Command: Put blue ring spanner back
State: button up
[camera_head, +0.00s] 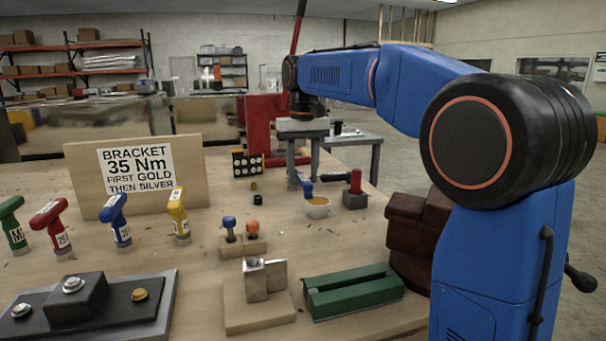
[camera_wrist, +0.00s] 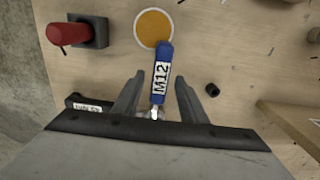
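A blue-handled tool marked M12 (camera_wrist: 163,75) with a bright metal end lies between the fingers of my gripper (camera_wrist: 158,76) in the wrist view. I take it for the blue ring spanner; its ring is not clear. Gaps show on both sides of it, so my gripper looks open. Its outer end overlaps the rim of a white pot with orange contents (camera_wrist: 153,28). In the head view my gripper (camera_head: 302,180) points down beside the pot (camera_head: 318,209), and the blue handle (camera_head: 307,189) shows at its fingertips.
A red-handled item on a dark block (camera_head: 355,193) stands right of the pot. A dark labelled bar (camera_wrist: 88,105) lies left of my fingers. Coloured T-handles (camera_head: 116,222) stand before the sign board (camera_head: 85,160). A small black nut (camera_wrist: 212,90) lies to the right.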

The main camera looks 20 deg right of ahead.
notch_tip(320, 180, up, 12)
dwell(0.5)
